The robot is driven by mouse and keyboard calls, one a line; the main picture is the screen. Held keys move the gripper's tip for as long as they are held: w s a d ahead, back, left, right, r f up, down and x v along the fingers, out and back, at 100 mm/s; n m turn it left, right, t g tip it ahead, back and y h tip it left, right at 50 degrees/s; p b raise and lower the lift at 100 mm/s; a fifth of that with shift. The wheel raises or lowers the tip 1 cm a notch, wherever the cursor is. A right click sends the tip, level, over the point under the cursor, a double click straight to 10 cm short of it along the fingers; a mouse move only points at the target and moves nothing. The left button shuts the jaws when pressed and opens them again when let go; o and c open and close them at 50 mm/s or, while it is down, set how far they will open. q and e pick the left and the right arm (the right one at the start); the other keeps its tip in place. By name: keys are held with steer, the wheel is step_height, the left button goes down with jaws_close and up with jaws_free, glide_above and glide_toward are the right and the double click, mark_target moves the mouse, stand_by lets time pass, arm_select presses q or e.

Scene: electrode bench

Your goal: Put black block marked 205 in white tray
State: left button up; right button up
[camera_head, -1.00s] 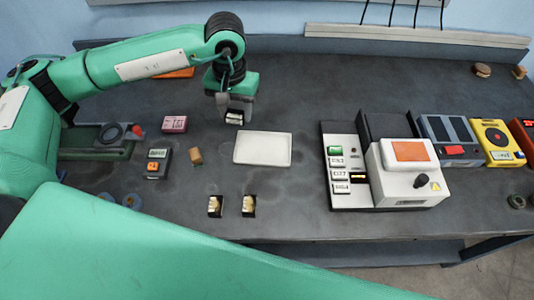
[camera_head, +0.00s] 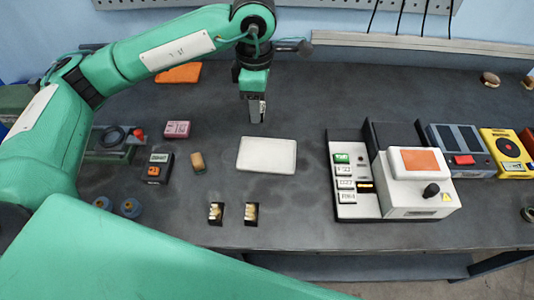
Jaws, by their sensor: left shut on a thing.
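The white tray (camera_head: 267,169) lies flat and empty near the middle of the bench. My left gripper (camera_head: 257,112) is above the bench, just behind the tray, pointing down. It is shut on a small black block (camera_head: 258,106) with a pale face. The block is mostly hidden by the fingers, and its marking is too small to read. Two other small dark blocks with gold and white tops, one on the left (camera_head: 215,212) and one on the right (camera_head: 251,213), stand in front of the tray. My right gripper is not in view.
A white machine with an orange panel (camera_head: 415,162) and a label rack (camera_head: 346,205) stand right of the tray. Left of it are a tan piece (camera_head: 198,161), a black meter (camera_head: 155,173) and a pink box (camera_head: 177,129).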

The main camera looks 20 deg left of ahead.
arm_select(q)
steer(key=r+n, duration=0.1)
steer(key=n, duration=0.2)
steer(key=d+r+n, duration=0.1)
steer(key=n, duration=0.1)
steer(key=shift+r, duration=0.3)
steer(key=r+n, duration=0.1)
steer(key=n, duration=0.3)
steer(key=n+p, duration=0.3)
steer(key=n, duration=0.1)
glide_above(267, 156)
step_height(267, 156, down, 13)
steer(key=shift+f, duration=0.2)
step_height(267, 156, down, 4)
steer(key=shift+f, duration=0.2)
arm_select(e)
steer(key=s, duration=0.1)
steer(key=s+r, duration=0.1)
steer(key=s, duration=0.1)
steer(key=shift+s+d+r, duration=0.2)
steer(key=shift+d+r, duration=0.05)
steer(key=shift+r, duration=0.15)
arm_select(q)
steer(key=shift+f, duration=0.1)
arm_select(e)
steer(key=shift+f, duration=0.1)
